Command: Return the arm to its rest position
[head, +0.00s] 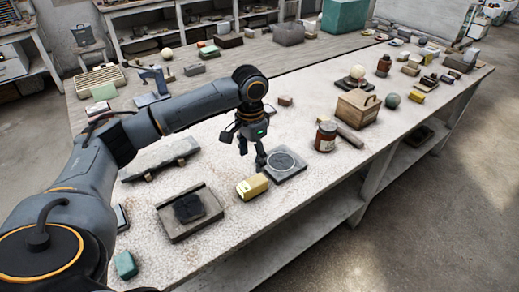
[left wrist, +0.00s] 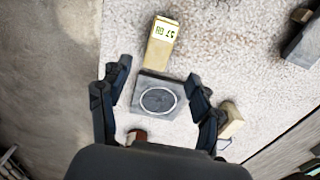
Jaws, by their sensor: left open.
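My left arm reaches in from the left over the table in the head view. My left gripper (head: 252,156) points down with its fingers apart and nothing between them. It hangs above the table, close to a grey square plate with a round ring mark (head: 285,163). In the left wrist view the open fingers (left wrist: 158,72) stand on either side of that plate (left wrist: 144,89), which bears no sphere. A pale sphere (head: 357,72) rests toward the back, a grey-green sphere (head: 392,100) near the right edge and a cream sphere (head: 166,53) at the far left. My right gripper is not seen.
A yellow box (head: 252,187) lies in front of the plate. A brown jar (head: 325,137) and a wooden box (head: 357,108) stand to its right. A grey tray with a dark block (head: 178,230) and a long grey slab (head: 160,157) lie near my arm. The table's front edge (head: 300,212) is close.

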